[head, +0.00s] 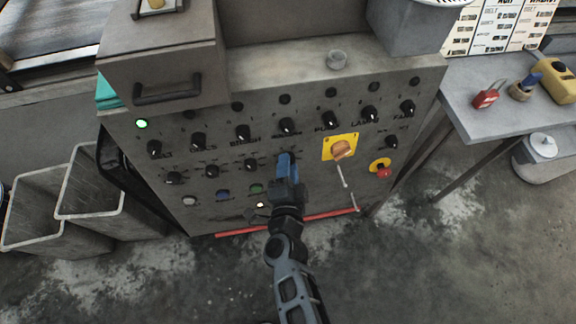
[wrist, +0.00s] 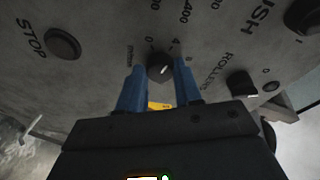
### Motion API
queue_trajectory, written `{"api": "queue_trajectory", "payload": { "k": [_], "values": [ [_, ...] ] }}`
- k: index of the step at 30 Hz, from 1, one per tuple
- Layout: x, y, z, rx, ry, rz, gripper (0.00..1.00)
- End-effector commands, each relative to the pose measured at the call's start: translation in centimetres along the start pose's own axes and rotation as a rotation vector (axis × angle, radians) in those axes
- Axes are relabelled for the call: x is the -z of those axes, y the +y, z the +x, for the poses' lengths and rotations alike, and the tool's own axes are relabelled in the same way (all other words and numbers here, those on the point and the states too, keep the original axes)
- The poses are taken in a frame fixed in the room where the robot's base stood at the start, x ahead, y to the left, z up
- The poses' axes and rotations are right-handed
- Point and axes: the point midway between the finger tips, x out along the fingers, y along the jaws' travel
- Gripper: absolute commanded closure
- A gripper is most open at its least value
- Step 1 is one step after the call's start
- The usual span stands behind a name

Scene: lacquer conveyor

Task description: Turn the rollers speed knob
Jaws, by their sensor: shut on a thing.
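My gripper (head: 287,163) reaches the front of the grey control panel (head: 225,205), at the lower knob row. In the wrist view, its two blue fingers (wrist: 160,82) stand on either side of a small black knob (wrist: 160,67) and are shut on it. The knob has a white pointer line, and digits of a scale are printed around it. The word ROLLERS is printed on the panel nearby, beside another black knob (wrist: 240,83). In the head view, the held knob is hidden behind my gripper.
An orange rotary switch on a yellow plate (head: 327,152) and a red emergency button (head: 383,173) are to the right of my gripper. Several black knobs surround it. A green lamp (head: 141,124) glows at left. A side table (head: 475,117) stands right; grey bins (head: 50,240) stand left.

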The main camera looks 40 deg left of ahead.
Motion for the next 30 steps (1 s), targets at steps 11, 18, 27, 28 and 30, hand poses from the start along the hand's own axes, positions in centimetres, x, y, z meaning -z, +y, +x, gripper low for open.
{"api": "queue_trajectory", "payload": {
  "k": [11, 18, 27, 28, 30],
  "values": [
    [0.1, 0.1, 0.0, -0.002, 0.001, 0.0, 0.55],
    [0.0, 0.1, 0.0, -0.001, 0.001, -0.001, 0.41],
    [0.0, 0.0, -1.1, -0.002, 0.0, -0.001, 0.41],
    [0.0, 0.1, -1.5, -0.002, -0.001, -0.001, 0.41],
    [0.0, 0.0, -2.6, -0.002, -0.001, 0.0, 0.41]
  ]
}}
